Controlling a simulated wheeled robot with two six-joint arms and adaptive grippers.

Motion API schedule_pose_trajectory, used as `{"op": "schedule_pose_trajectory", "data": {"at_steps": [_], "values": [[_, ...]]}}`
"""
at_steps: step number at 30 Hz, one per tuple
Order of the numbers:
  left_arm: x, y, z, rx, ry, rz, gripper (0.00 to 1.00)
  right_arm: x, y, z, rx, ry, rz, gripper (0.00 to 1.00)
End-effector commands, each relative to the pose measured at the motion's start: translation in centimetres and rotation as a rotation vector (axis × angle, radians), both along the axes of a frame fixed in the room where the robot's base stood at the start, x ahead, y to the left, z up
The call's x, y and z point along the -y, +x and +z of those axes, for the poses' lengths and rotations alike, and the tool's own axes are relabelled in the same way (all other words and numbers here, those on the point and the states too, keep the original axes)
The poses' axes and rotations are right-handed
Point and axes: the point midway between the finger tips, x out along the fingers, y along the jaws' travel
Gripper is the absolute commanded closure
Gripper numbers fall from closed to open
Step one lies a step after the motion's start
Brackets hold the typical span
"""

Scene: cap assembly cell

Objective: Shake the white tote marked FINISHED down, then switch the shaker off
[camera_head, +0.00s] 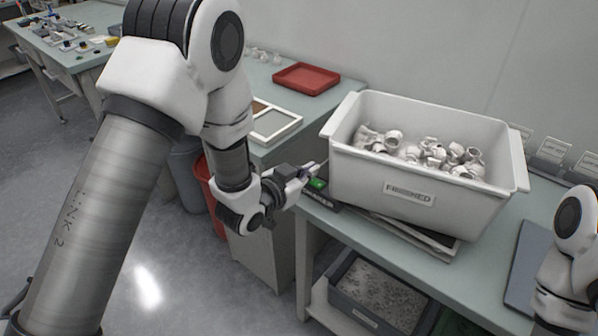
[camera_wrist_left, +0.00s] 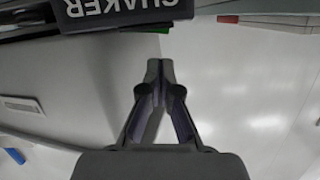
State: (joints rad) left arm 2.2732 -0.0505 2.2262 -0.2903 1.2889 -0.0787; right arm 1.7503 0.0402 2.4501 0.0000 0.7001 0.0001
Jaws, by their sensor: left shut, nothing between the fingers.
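The white tote (camera_head: 345,165) marked FINISHED sits on the dark shaker plate (camera_head: 440,250) in the head view. Several white caps or fittings lie heaped inside it. A small dark control box (camera_head: 322,199) with a green lit switch (camera_head: 318,184) is at the plate's left. My left gripper (camera_head: 309,171) is shut and empty, with its tips close by the green switch; I cannot tell whether they touch it. In the left wrist view, the closed fingertips (camera_wrist_left: 160,70) are below the box labelled SHAKER (camera_wrist_left: 118,10), seen upside down. My right gripper is out of view.
A red tray (camera_head: 306,78) and a white-framed tray (camera_head: 277,124) lie on the bench to the left. A red bin (camera_head: 205,192) stands on the floor. A grey crate (camera_head: 375,297) is on the shelf below. A dark mat (camera_head: 528,262) lies right of the tote.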

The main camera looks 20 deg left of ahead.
Motion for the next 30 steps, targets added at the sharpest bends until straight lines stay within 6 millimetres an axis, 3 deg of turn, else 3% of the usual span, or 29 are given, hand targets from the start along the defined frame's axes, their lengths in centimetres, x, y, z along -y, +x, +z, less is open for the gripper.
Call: {"op": "schedule_pose_trajectory", "data": {"at_steps": [4,15,18,26,30], "values": [[-0.2,0.1,-1.8,0.002,-0.001,0.000,1.00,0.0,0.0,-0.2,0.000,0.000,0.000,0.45],[-0.3,0.1,-2.1,0.004,0.000,0.000,1.00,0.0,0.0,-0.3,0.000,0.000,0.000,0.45],[-0.5,0.2,-3.1,0.002,-0.003,0.001,1.00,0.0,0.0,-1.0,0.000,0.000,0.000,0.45],[-0.5,0.1,-2.6,-0.001,-0.003,0.000,1.00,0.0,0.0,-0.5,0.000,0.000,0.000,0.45],[-0.5,0.7,-0.8,0.002,-0.003,0.000,1.00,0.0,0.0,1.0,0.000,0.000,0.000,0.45]]}}
